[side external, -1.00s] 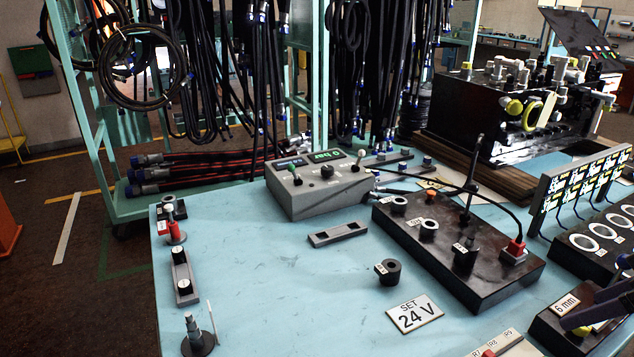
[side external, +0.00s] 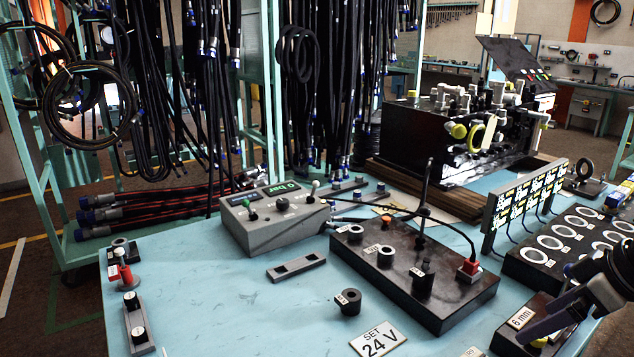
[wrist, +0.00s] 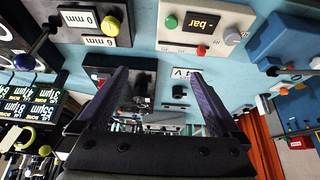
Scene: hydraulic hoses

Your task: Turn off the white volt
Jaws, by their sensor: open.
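A grey control box (side external: 275,222) stands on the blue table in the side view, its lit display reading "0 bar". It has a green-tipped lever, a black knob and a white-tipped lever (side external: 315,184) at its right end. A white sign (side external: 377,340) reading "SET 24 V" lies at the front. My gripper (wrist: 162,73) is open and empty in the wrist view, its two dark fingers spread. In the side view, part of its dark fingers shows at the right edge, far to the right of the control box.
A black block (side external: 440,295) with a tall post, cylinders and a red plug stands mid-table. A row of lit displays (side external: 520,200) and a black board with white rings (side external: 560,243) are at the right, near my gripper.

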